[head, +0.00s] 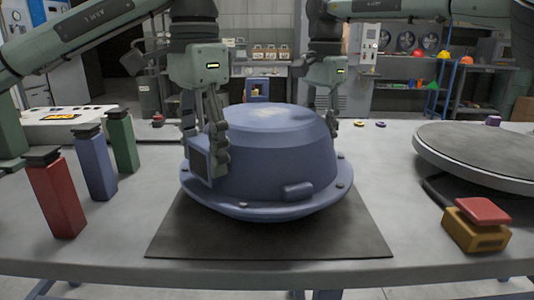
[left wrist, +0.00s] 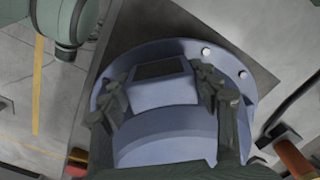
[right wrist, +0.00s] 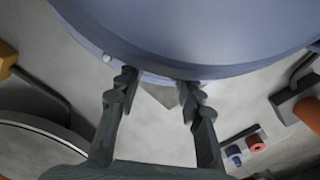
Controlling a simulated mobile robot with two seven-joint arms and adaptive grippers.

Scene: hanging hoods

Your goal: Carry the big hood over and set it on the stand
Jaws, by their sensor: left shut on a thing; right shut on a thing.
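The big hood (head: 270,155), a blue dome with a wide studded rim, is upright over a dark square mat (head: 185,235) in mid-table. I cannot tell whether it touches the mat. My left gripper (head: 215,150) is shut on the block-shaped handle on the hood's left side; the left wrist view shows the fingers on both sides of this block (left wrist: 160,85). My right gripper (head: 328,105) is at the far right side, partly hidden by the dome. Its fingers meet the hood's rim in the right wrist view (right wrist: 175,65). The stand (head: 480,150) is a round grey disc at the right.
Red (head: 57,195), blue (head: 94,163) and green (head: 122,141) posts stand left of the hood. A yellow block with a red top (head: 478,222) sits at the front right, near the stand. Small rings (head: 360,124) lie behind. Table between hood and stand is clear.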

